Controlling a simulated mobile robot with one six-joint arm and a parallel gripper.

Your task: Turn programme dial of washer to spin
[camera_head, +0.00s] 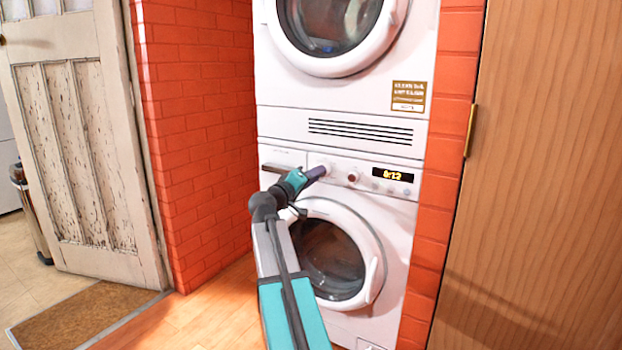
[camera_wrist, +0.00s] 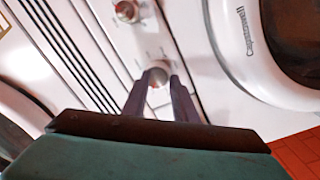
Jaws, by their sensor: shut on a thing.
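The washer (camera_head: 285,210) is the lower white machine in the stack, with its round door below a control panel. My gripper (camera_head: 321,171) reaches up to the left part of that panel. In the wrist view its two dark fingers stand on either side of a round silver dial (camera_wrist: 159,79) and are shut on it. My fingers hide most of this dial in the head view. A second round knob (camera_head: 352,177) is to its right; it also shows in the wrist view (camera_wrist: 127,10). The dial's markings are too small to read, so I cannot tell its setting.
A lit display (camera_head: 392,175) reads about 8:12, with small buttons below it. A dryer (camera_head: 330,85) stands on top of the washer. Brick walls (camera_head: 200,130) flank the stack, and a wooden door (camera_head: 550,170) is at right. Wooden floor lies at lower left.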

